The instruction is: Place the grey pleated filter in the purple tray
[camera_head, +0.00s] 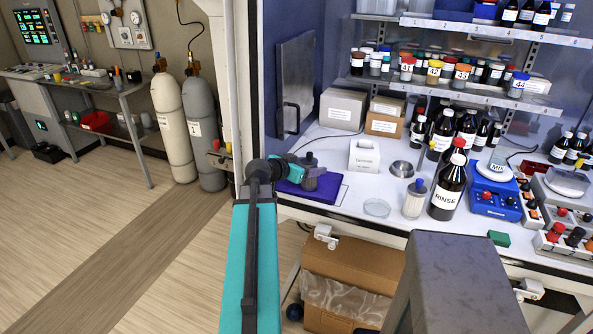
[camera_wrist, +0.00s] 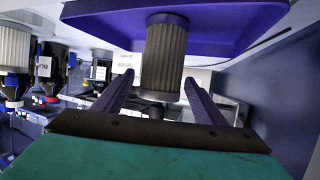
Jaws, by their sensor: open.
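The purple tray (camera_head: 299,193) lies at the left of the white worktop, partly behind my arm. In the wrist view, which is upside down, the tray (camera_wrist: 228,26) spans the top. My gripper (camera_wrist: 158,78) is open, with one finger on each side of the filter and a gap at both sides. In the head view my gripper (camera_head: 318,179) is low over the tray, and I cannot clearly tell the filter from the dark gripper parts.
A white pleated cylinder with a blue cap (camera_head: 414,200) and a RINSE bottle (camera_head: 447,188) stand to the right. A dark cabinet door (camera_head: 296,85) rises behind the tray; a post stands at left.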

